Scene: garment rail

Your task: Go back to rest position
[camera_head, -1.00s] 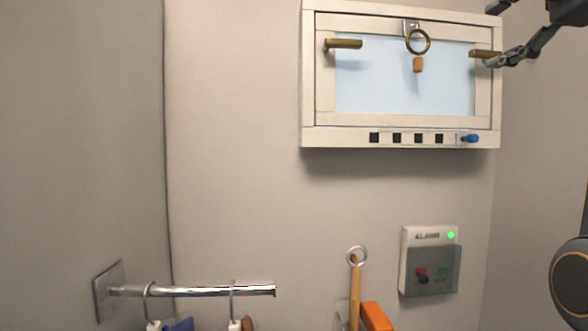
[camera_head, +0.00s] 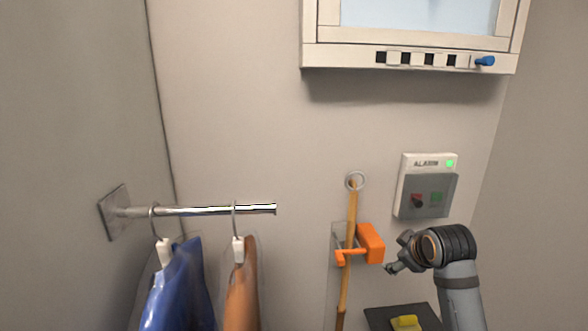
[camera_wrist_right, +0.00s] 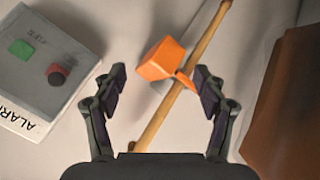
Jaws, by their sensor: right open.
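My right gripper (camera_head: 396,262) is in the lower right of the head view, just right of the orange clip (camera_head: 371,243) that holds a wooden stick (camera_head: 352,215) with a ring on top. In the right wrist view my right gripper (camera_wrist_right: 160,82) is open, its fingers spread and nothing between them. The orange clip (camera_wrist_right: 161,60) and the stick (camera_wrist_right: 206,37) lie beyond the fingers in that view. My left gripper is not in either view.
A chrome rail (camera_head: 190,210) at left carries a blue garment (camera_head: 180,290) and a brown garment (camera_head: 242,290). An alarm box (camera_head: 425,186) is on the wall above my right arm. A white cabinet (camera_head: 340,55) hangs higher. A yellow object (camera_head: 405,322) lies on a dark surface (camera_head: 385,318) below.

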